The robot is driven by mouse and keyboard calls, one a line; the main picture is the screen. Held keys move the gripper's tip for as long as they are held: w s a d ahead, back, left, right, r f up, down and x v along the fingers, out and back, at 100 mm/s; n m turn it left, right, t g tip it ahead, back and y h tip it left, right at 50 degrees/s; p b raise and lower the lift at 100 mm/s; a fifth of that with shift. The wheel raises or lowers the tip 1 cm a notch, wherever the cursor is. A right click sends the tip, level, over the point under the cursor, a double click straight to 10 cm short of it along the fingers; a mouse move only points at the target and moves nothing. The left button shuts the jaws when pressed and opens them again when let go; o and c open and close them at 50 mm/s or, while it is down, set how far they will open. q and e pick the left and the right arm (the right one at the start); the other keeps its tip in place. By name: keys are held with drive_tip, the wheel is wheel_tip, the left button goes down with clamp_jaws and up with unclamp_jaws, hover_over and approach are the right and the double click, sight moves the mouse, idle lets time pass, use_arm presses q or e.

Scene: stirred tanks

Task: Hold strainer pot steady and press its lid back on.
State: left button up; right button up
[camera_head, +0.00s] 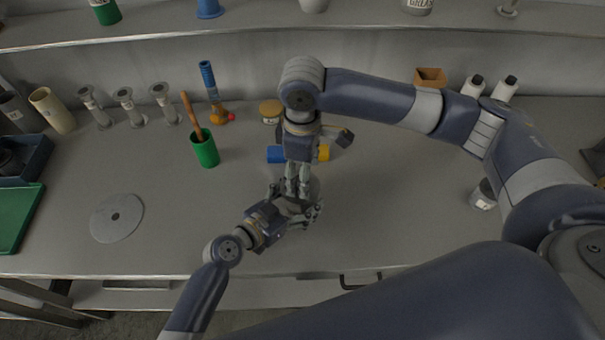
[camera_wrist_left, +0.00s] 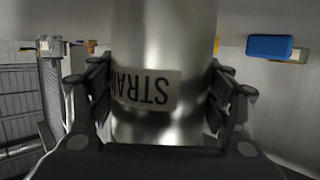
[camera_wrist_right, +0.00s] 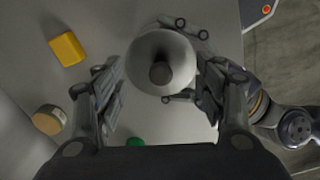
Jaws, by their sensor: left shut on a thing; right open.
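The strainer pot (camera_wrist_left: 160,60) is a shiny metal cylinder with a label reading "STRAI" upside down in the left wrist view. My left gripper (camera_head: 298,205) is shut around its side, a finger on each side. In the head view the pot (camera_head: 311,187) is mostly hidden by my grippers. My right gripper (camera_head: 297,190) is open and points down from above it. In the right wrist view a pale round top with a darker round centre (camera_wrist_right: 160,55) lies between the open fingers. I cannot tell whether this is the lid or how it is seated.
A blue block (camera_head: 275,154) and a yellow block (camera_head: 323,153) lie just behind the pot. A flat grey disc (camera_head: 117,218) with a central hole lies at the left. A green cup (camera_head: 204,150) and a tan-lidded jar (camera_head: 270,110) stand behind.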

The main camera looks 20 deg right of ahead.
use_arm(q)
drive_tip(key=shift+f, duration=0.15)
use_arm(e)
drive_tip(key=shift+r, duration=2.3)
clamp_jaws()
drive_tip(key=shift+f, duration=0.15)
drive_tip(key=shift+f, duration=2.15)
drive_tip(key=shift+r, duration=3.5)
